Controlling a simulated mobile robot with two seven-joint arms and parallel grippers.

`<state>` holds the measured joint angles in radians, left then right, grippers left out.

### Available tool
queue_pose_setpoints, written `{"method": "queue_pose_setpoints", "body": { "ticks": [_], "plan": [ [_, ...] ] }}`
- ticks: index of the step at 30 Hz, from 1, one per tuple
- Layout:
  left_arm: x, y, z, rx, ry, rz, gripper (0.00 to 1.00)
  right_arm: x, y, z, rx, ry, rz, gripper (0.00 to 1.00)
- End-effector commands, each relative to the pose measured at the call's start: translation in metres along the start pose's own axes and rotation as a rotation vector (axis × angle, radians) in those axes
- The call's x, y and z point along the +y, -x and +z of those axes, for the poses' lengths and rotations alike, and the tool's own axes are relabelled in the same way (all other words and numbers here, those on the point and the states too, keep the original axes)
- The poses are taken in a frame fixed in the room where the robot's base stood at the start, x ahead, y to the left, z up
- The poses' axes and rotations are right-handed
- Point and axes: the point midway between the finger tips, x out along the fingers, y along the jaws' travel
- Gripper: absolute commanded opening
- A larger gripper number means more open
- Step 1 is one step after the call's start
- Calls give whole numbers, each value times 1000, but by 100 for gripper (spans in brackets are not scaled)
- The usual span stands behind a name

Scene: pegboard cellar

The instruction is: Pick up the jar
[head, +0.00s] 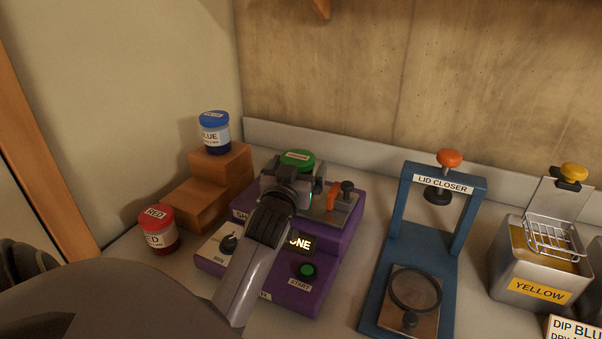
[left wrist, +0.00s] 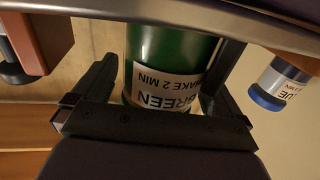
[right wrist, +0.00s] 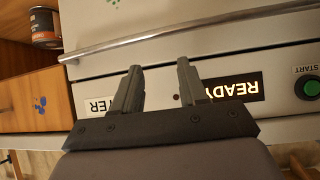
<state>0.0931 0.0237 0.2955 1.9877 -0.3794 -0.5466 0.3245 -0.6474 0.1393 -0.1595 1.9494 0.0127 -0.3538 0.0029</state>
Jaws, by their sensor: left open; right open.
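A green jar (left wrist: 172,55) stands upright on the purple shaker machine. Its label, upside down in the left wrist view, reads GREEN and a partly hidden "...AKE 2 MIN". In the head view its green lid (head: 298,157) shows behind my left gripper (head: 292,180), which hides most of its body. My left gripper is open, with one finger on each side of the jar in the left wrist view (left wrist: 165,85). I cannot tell whether either finger touches it. My right gripper (right wrist: 158,75) is open and empty, in front of a white machine.
The purple machine (head: 326,247) has a lit display and a green START button. A blue jar (head: 214,133) stands on wooden steps (head: 230,170); a red jar (head: 158,230) is left of them. A blue lid closer (head: 395,240) and yellow dip tank (head: 541,268) are right.

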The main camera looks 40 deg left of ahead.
Motion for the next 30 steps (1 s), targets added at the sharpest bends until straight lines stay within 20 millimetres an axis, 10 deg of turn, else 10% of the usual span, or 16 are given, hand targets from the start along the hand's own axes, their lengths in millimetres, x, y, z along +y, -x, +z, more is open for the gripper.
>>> {"method": "queue_pose_setpoints", "body": {
  "ticks": [6, 12, 14, 30],
  "plan": [
    [0, 0, 0, 2, 0, 0, 97, 0, 0, 0, 0, 0, 0, 43],
    [0, 0, 0, 2, 0, 0, 35, 0, 0, 0, 0, 0, 0, 43],
    [0, 0, -2, 7, 0, 0, 28, 0, 0, 0, -1, 0, 0, 43],
    [0, 0, -34, 14, 0, 0, 28, 0, -1, 4, -2, 0, 0, 43]
  ]
}}
